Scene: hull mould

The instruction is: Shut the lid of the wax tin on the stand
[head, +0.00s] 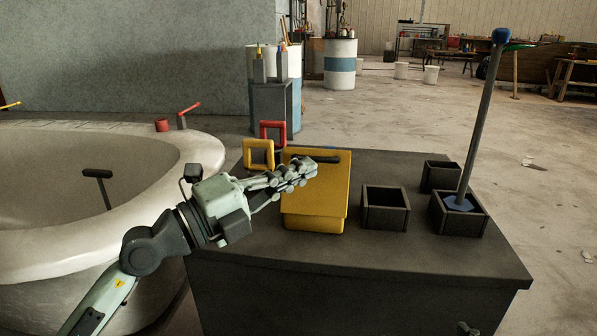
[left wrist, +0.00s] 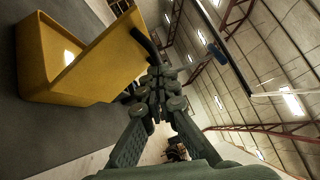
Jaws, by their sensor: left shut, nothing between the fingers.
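The yellow wax tin (head: 312,222) sits on the dark stand top (head: 390,255). Its lid (head: 334,185) stands up, open, with a dark handle (head: 326,159) near its top edge. My left gripper (head: 308,168) is shut and empty, in front of the upper part of the lid, hiding some of it. In the left wrist view the tin (left wrist: 40,85) is at the left with its inside showing, and the lid (left wrist: 100,65) reaches toward my left fingertips (left wrist: 160,78). I cannot tell if they touch the lid.
Right of the tin are open dark boxes (head: 385,222); one (head: 440,218) holds a tall blue-topped rod (head: 482,120). Yellow (head: 258,165) and red (head: 273,123) frames stand behind the tin. A white hull-like mould (head: 195,165) is at the left. The stand's front is clear.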

